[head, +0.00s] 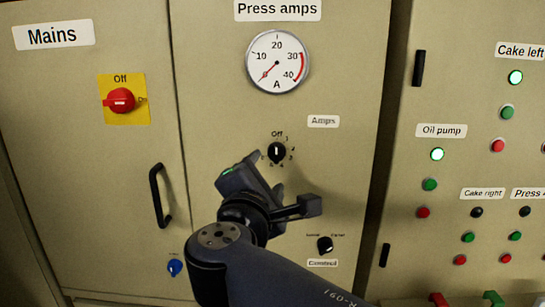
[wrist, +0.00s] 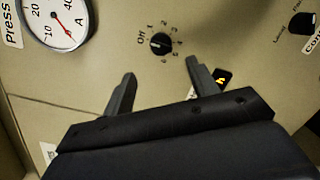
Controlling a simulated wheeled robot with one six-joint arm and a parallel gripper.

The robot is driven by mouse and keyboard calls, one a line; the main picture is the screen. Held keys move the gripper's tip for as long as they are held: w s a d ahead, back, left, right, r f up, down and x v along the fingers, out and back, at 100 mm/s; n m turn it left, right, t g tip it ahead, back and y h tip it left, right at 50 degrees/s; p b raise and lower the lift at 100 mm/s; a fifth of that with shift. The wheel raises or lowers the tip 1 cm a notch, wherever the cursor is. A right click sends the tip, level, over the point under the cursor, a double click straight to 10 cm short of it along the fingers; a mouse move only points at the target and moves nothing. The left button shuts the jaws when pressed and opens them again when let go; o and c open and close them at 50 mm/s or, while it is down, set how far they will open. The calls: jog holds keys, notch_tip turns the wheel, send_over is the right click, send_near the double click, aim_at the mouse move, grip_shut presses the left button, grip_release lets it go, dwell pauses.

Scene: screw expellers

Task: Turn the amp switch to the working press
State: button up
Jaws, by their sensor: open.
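A red mains switch (head: 120,100) and a door handle (head: 160,196) are at the left. A control selector knob (head: 325,245) is at the lower right of my gripper. The Oil pump lamp (head: 437,154) and Cake left lamp (head: 515,77) are lit; the Cake right lamp (head: 477,212) is dark.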

aim_at(275, 154)
jog(key=w, duration=0.3)
jog(key=w+d+p, duration=0.1)
jog(key=w, duration=0.5)
jog(key=shift+d+p, duration=0.25)
jog(key=shift+p, duration=0.05)
jog(key=c, duration=1)
jog(key=shift+o, duration=0.2)
jog(key=shift+f+m+b, duration=0.1)
jog(key=shift+m+b, duration=0.2)
jog(key=shift+b, duration=0.05)
jog(key=m+b, duration=0.3)
jog(key=shift+f+b, duration=0.1)
jog(key=shift+b, duration=0.2)
jog(key=shift+r+m+g+b, duration=0.15)
jog(key=shift+m+g+b, duration=0.05)
jog(key=shift+m+b, duration=0.7)
jog(key=shift+r+m+g+b, duration=0.1)
jog(key=shift+m+g+b, duration=0.1)
jog(key=shift+m+b, duration=0.65)
jog(key=shift+r+m, duration=0.1)
jog(key=shift+m, duration=0.25)
